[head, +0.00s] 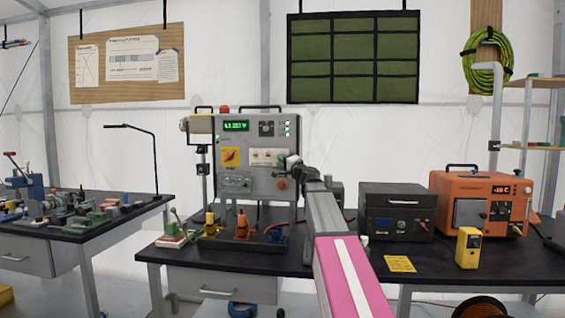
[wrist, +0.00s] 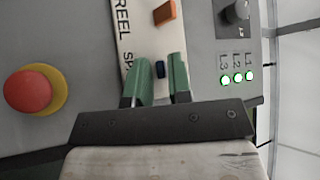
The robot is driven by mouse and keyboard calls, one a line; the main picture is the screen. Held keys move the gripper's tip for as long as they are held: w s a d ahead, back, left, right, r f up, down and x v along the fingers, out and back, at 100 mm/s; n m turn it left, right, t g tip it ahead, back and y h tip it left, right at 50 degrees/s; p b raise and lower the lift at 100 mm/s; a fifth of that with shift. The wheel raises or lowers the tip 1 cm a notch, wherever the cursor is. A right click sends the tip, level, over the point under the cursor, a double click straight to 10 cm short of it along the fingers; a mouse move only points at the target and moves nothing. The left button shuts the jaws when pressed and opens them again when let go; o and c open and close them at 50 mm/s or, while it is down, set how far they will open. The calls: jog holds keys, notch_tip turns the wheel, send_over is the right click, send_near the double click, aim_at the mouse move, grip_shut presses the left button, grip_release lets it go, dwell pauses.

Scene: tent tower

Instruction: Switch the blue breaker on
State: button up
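The blue breaker (wrist: 160,69) is a small dark blue switch on a white labelled strip (wrist: 127,35) of the grey panel. In the wrist view it shows in the gap between the two green fingers of my gripper (wrist: 163,62). The fingers are apart, one on each side of it; I cannot tell whether either touches it. An orange switch (wrist: 165,13) sits further along the same strip. In the head view my gripper (head: 288,162) is at the right part of the panel (head: 238,207), and the blue breaker is hidden there.
A red stop button on a yellow ring (wrist: 28,90) is left of the gripper in the wrist view. A dark knob (wrist: 236,13) and several lit green lamps (wrist: 238,77) are to the right. The panel stands on a black bench (head: 180,256), with a black box (head: 397,205) to its right.

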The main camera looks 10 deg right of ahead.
grip_shut()
jog(key=shift+s, duration=0.1)
jog(key=r+m+g+h, duration=0.1)
jog(key=m, duration=0.1)
jog(key=m+g+h, duration=0.1)
jog(key=m, duration=0.1)
jog(key=shift+r+g+h, duration=0.3)
jog(key=shift+r+g, duration=0.1)
jog(key=shift+r+m+g+h, duration=0.2)
jog(key=shift+r+m+g, duration=0.1)
jog(key=shift+m+g, duration=0.5)
jog(key=shift+r+m+g+h, duration=0.2)
jog(key=shift+r+m+g, duration=0.1)
jog(key=shift+m+g, duration=0.5)
grip_release()
